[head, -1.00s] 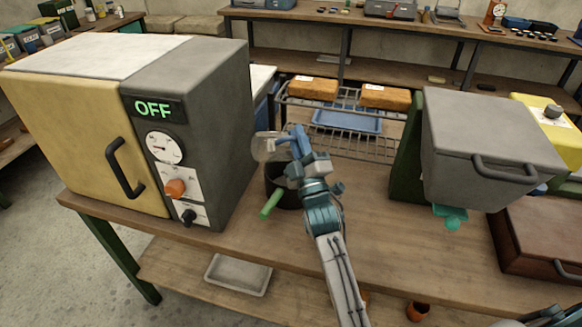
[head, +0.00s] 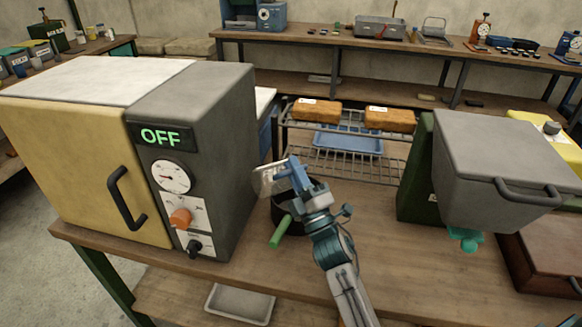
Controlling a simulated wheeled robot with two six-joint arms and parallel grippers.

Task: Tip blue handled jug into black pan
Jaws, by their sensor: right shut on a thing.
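The clear jug (head: 270,181) with its blue handle (head: 294,171) is in the middle of the head view, tilted to the left above the black pan. My right gripper (head: 303,187) is shut on the blue handle and holds the jug up. The black pan (head: 294,226) stands on the bench below, with its green handle (head: 281,232) pointing toward the front left. My gripper and the jug hide part of the pan, and I cannot tell what is in either. My left gripper is not in view.
A yellow and grey oven (head: 190,130) reading OFF stands close left of the jug. A grey hopper-like box (head: 490,165) on a green stand is at the right. Behind is a wire rack (head: 395,150) with orange-brown blocks. The bench front between is clear.

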